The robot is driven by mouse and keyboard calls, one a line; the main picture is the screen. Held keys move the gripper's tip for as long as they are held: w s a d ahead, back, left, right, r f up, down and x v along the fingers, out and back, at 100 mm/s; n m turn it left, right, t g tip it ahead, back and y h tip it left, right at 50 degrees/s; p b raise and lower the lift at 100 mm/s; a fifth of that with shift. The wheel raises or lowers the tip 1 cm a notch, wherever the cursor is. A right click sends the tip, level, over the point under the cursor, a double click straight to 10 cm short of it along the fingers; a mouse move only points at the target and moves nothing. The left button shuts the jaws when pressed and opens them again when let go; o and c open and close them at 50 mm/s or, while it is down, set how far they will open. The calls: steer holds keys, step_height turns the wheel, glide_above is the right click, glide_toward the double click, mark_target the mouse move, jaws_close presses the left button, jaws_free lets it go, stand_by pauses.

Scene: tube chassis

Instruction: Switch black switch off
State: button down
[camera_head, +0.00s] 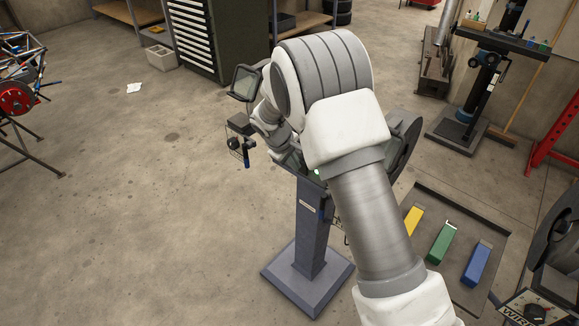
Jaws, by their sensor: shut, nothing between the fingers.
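A grey pedestal machine (311,235) stands in the middle on a square foot. Its top is largely hidden behind my arm. A dark-framed shield or screen (245,82) and a small black part with a blue handle (246,153) show at its left. A dark disc (407,148) shows at its right. A small green spot (317,172) glows near the top of the post. I cannot make out the black switch. My gripper (288,155) is partly hidden behind my arm at the machine's top. It is shut and empty, with its fingertips hard to make out.
A tray (492,257) on the floor at right holds yellow, green and blue blocks. A machine marked "WIRE" (536,310) stands at lower right. A dark drawer cabinet (212,40) and a bench stand (490,75) are at the back. The floor at left is largely clear.

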steer(key=shift+w+d+r, duration=0.1)
steer(key=shift+w+d, duration=0.15)
steer(key=shift+w, duration=0.05)
steer(key=shift+r, duration=0.15)
stand_by(0.3)
steer(key=shift+r+p, duration=0.4)
steer(key=shift+r, duration=0.25)
